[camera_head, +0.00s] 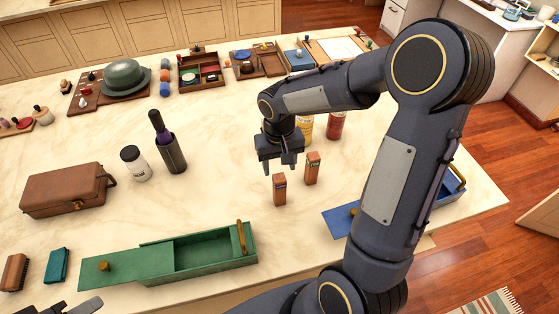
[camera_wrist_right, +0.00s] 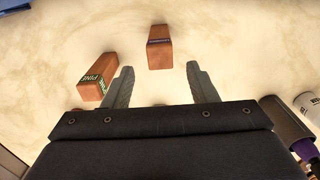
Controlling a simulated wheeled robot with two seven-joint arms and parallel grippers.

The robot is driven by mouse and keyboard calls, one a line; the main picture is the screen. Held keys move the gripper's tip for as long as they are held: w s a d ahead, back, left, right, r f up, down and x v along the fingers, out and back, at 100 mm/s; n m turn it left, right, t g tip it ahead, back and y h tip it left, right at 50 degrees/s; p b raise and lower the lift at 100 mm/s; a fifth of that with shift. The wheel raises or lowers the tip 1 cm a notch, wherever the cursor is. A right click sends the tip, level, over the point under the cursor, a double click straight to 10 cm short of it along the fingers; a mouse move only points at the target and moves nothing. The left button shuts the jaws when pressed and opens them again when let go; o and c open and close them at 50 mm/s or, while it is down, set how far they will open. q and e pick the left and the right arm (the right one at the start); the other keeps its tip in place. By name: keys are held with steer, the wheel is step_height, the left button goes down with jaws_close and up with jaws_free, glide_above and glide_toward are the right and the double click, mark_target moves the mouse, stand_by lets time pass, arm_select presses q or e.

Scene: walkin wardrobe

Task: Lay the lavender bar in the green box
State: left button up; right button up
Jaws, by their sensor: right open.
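A reddish-brown bar with a purple band (camera_head: 279,190), likely the lavender bar, stands upright on the pale counter. It also shows in the right wrist view (camera_wrist_right: 160,52), lined up with the gap between my fingers, just past their tips. A similar bar with a green PINE label (camera_head: 312,169) stands to its right. My right gripper (camera_head: 281,165) is open and empty, just above and behind the purple-banded bar. The green box (camera_head: 250,262) lies at the front; its lid (camera_head: 128,266) is slid left, leaving the right compartment open and empty. Only part of my left gripper (camera_head: 78,308) shows, at the bottom left edge.
A blue box (camera_head: 338,222) is partly hidden behind my right arm. A dark bottle (camera_head: 168,150), a white jar (camera_head: 135,164) and a brown case (camera_head: 64,190) stand to the left. Two jars stand behind my gripper. The counter between the bars and green box is clear.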

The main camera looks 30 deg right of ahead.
steer(key=shift+r, duration=0.5)
steer(key=s+a+r+t+y, duration=0.2)
steer(key=s+r, duration=0.3)
steer(key=s, duration=0.3)
steer(key=s+a+r+n+t+y, duration=0.1)
steer(key=s+a+r+t, duration=0.2)
steer(key=s, duration=0.6)
steer(key=shift+s+r+t+y, duration=0.3)
steer(key=shift+r+y, duration=0.1)
steer(key=shift+r, duration=0.45)
steer(key=shift+o, duration=0.3)
